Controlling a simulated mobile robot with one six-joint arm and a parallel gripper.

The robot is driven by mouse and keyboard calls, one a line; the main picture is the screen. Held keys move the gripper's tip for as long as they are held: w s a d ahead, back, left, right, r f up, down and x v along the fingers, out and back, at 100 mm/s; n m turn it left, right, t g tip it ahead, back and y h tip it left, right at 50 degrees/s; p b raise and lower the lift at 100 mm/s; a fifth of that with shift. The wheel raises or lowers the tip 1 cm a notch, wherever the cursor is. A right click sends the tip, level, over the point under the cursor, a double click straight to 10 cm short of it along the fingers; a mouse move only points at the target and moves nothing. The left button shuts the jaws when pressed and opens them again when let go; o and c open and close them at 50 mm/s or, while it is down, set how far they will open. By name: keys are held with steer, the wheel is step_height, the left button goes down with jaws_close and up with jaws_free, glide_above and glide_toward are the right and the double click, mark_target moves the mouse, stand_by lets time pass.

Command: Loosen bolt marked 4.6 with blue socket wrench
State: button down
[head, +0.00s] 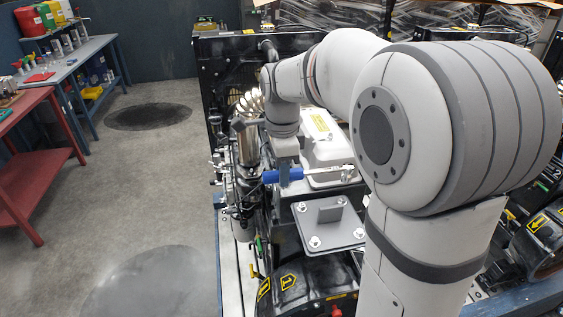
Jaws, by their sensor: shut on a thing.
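The blue-handled socket wrench (298,174) is in my gripper (284,178), which is shut on its blue handle. The wrench lies about level across the engine, and its metal shaft reaches right, towards the edge of a pale cover. I cannot tell whether its head touches anything. A grey plate (328,217) with pale bolts near its corners is below and to the right of my gripper. One of these bolts (302,207) is just under the wrench. No 4.6 marking is legible, so I cannot tell which bolt bears it.
The pale cover (322,148) with a yellow label is behind the wrench. Metal cylinders and pipes (246,145) stand close left of my gripper. A blue bench (85,55) and a red table (30,105) are at far left. The floor between is clear.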

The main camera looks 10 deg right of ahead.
steer(key=shift+s+f+b, duration=0.1)
steer(key=shift+f+b, duration=0.5)
steer(key=shift+f, duration=0.9)
steer(key=shift+f+b, duration=0.5)
steer(key=shift+f, duration=0.15)
steer(key=shift+a+f+b, duration=0.1)
steer(key=shift+f+b, duration=0.3)
steer(key=shift+f, duration=0.2)
steer(key=shift+f+b, duration=0.55)
steer(key=shift+f, duration=0.3)
steer(key=shift+s+d+n+b, duration=0.25)
steer(key=shift+s+n+b, duration=0.15)
steer(key=shift+s+n, duration=0.7)
steer(key=shift+s+d+n+b, duration=0.2)
steer(key=shift+s+n+b, duration=0.35)
steer(key=shift+s, duration=0.95)
steer(key=shift+n, duration=0.25)
steer(key=shift+r+p, duration=0.2)
steer(key=shift+p, duration=0.1)
